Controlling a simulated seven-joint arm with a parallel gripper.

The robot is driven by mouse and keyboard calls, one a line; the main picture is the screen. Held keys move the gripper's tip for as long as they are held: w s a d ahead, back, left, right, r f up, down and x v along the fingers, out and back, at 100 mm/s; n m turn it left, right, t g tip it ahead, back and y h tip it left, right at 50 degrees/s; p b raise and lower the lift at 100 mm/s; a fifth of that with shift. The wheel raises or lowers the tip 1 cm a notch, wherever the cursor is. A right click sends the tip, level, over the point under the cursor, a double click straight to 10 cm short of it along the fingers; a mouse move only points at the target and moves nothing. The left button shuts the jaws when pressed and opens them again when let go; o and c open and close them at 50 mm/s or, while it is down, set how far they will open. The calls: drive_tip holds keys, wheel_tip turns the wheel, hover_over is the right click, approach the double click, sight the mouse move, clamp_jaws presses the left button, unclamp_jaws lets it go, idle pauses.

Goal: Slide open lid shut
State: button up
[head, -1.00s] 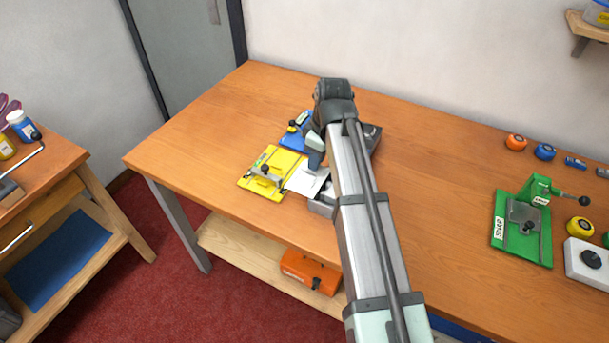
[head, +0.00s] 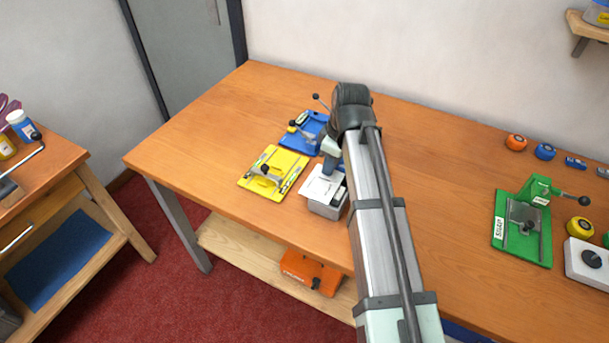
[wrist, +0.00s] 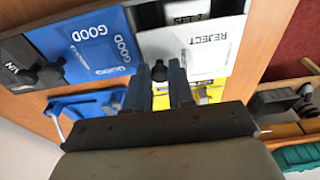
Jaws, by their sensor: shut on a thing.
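A white sliding lid marked REJECT (wrist: 205,45) shows in the wrist view, and in the head view the white lid (head: 318,184) lies across the top of a grey box (head: 325,207). In the head view my gripper (head: 333,163) is over the box, which my arm partly hides.
A blue lid or panel marked GOOD (wrist: 92,45) lies alongside. A yellow fixture (head: 273,172) stands left of the box and a blue fixture (head: 302,133) behind it. A green press (head: 524,225) is far right. Clear bench lies on the left.

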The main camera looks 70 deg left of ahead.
drive_tip(key=shift+w+d, duration=1)
drive_tip(key=o, duration=0.5)
drive_tip(key=shift+r, duration=5)
